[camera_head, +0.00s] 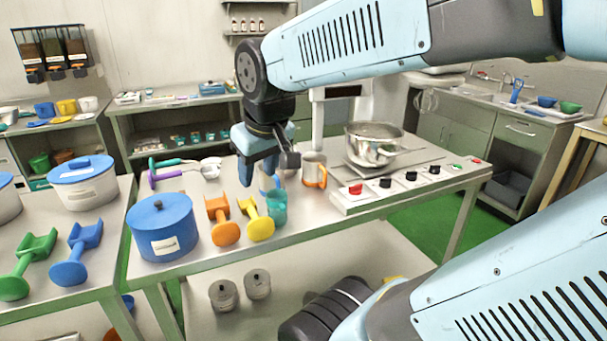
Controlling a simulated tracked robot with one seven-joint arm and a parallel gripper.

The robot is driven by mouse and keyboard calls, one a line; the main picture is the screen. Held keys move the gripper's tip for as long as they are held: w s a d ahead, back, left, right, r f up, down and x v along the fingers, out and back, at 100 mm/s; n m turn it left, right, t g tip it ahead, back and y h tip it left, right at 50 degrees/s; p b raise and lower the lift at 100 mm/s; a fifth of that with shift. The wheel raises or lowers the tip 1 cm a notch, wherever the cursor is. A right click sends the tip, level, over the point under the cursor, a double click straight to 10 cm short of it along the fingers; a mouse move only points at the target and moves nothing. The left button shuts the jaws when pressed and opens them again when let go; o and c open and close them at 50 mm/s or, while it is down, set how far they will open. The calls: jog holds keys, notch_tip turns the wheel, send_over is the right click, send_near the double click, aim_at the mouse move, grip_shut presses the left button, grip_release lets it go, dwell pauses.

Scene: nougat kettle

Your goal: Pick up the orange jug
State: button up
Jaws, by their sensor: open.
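A pale metal jug with orange trim (309,172) stands upright on the metal worktable (325,216), left of the kettle's control panel. I take it to be the orange jug. My gripper (258,178) hangs above the worktable with its fingers pointing down, open. It is left of the jug in the picture and apart from it. A light blue item behind the cup is partly hidden by the gripper.
A steel kettle (373,146) stands behind a panel of knobs (400,184). An orange scoop (222,220), a yellow scoop (257,219) and a blue lidded pot (162,227) stand at the table's front left.

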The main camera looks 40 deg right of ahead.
jog(key=w+d+f+n+g+h, duration=0.2)
jog(key=w+d+f+n, duration=0.1)
jog(key=w+d+f, duration=0.45)
jog(key=n+g+h, duration=0.4)
jog(key=n+h, duration=0.7)
jog(key=n, duration=0.2)
send_near(317, 173)
jog(key=s+r, duration=0.5)
jog(key=r, duration=0.3)
jog(key=f, duration=0.8)
jog(key=shift+w+d+f, duration=0.1)
jog(key=shift+d+f, duration=0.1)
jog(key=shift+d, duration=0.05)
jog(key=shift+t, duration=0.4)
jog(key=shift+x, duration=3.55)
jog(key=shift+c, duration=0.2)
grip_shut()
